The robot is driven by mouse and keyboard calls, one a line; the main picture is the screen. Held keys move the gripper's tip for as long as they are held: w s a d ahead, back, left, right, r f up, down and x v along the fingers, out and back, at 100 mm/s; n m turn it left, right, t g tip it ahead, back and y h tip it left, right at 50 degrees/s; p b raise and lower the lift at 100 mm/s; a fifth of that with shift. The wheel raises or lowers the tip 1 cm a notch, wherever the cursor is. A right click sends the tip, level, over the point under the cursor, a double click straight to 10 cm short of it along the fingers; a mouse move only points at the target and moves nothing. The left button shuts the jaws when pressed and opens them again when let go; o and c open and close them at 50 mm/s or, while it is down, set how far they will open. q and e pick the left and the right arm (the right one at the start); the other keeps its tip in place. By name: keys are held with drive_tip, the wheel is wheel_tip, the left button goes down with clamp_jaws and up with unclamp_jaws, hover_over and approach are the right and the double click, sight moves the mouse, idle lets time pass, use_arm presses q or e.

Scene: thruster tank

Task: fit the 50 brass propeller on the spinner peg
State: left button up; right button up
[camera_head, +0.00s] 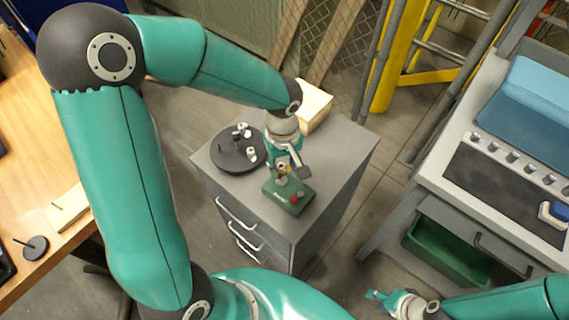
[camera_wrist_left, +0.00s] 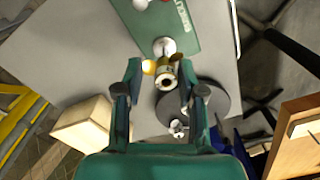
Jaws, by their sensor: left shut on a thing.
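The brass propeller (camera_wrist_left: 163,74) sits between the two fingers of my left gripper (camera_wrist_left: 161,78), which is shut on it. In the head view my left gripper (camera_head: 286,168) is over the green box (camera_head: 288,197) on the grey cabinet. In the left wrist view the spinner peg, a pale round piece (camera_wrist_left: 163,46), stands on the green box (camera_wrist_left: 187,22) just past the propeller. I cannot tell whether the propeller touches it. My right gripper (camera_head: 376,296) is low in the head view, away from the cabinet; its finger gap is unclear.
A dark round plate (camera_head: 229,160) with several small metal pieces lies left of the green box. A pale wooden block (camera_head: 315,105) stands at the cabinet's back. A wooden bench (camera_head: 40,175) is at the left, a grey workstation (camera_head: 440,183) at the right.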

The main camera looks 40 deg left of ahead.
sight(284, 173)
use_arm(q)
drive_tip(key=shift+f+b, duration=0.35)
drive_tip(key=shift+f, duration=0.05)
idle(0.4)
drive_tip(key=shift+f+b, duration=0.5)
drive_tip(key=shift+b, duration=0.1)
drive_tip(key=shift+f+b, duration=0.2)
drive_tip(key=shift+b, duration=0.1)
drive_tip(key=shift+f+b, duration=0.45)
drive_tip(key=shift+b, duration=0.05)
drive_tip(key=shift+f, duration=0.15)
idle(0.5)
drive_tip(key=shift+f+b, duration=0.25)
drive_tip(key=shift+b, duration=0.4)
drive_tip(key=o, duration=1.3)
drive_tip(key=shift+c, duration=0.2)
